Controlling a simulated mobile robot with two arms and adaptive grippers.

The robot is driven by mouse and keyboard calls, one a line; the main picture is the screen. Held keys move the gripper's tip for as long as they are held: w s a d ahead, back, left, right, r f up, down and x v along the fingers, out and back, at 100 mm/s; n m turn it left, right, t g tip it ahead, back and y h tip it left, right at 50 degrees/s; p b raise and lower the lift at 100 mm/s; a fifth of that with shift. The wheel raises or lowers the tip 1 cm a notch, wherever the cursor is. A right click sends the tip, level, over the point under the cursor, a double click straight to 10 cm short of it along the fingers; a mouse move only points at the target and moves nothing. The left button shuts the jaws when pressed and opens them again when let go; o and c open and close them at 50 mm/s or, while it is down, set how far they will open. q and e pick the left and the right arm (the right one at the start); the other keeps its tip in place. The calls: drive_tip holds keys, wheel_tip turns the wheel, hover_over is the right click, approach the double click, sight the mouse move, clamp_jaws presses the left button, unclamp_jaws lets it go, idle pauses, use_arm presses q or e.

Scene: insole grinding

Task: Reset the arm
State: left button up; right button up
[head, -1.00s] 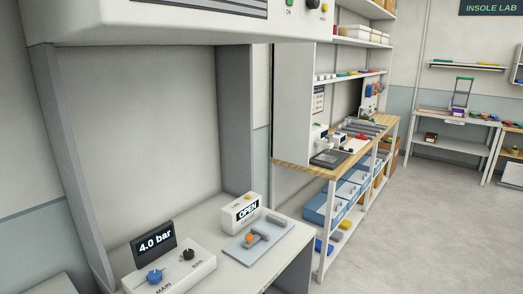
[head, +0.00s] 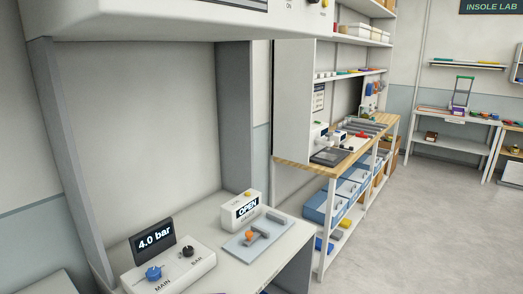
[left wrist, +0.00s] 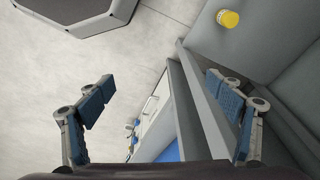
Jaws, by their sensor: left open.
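My left gripper (left wrist: 165,105) shows in the left wrist view with its two blue-padded fingers spread wide and nothing between them. Beyond the fingers are the floor and grey panels of a cabinet. Neither of my arms shows in the head view, and my right gripper is in no view.
In the head view, a bench holds a control box (head: 170,270) with a "4.0 bar" display (head: 153,246), an "OPEN" box (head: 242,210) and a valve plate (head: 258,238). A wooden workbench (head: 300,172) stands behind. The floor (head: 430,220) at right is clear. A yellow cylinder (left wrist: 228,18) shows in the wrist view.

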use_arm(q)
drive_tip(key=s+a+f+g+b, duration=0.1)
drive_tip(key=s+a+f, duration=0.2)
drive_tip(key=s+f, duration=1.2)
drive_tip(key=shift+s+f, duration=0.3)
drive_tip(key=shift+s, duration=0.4)
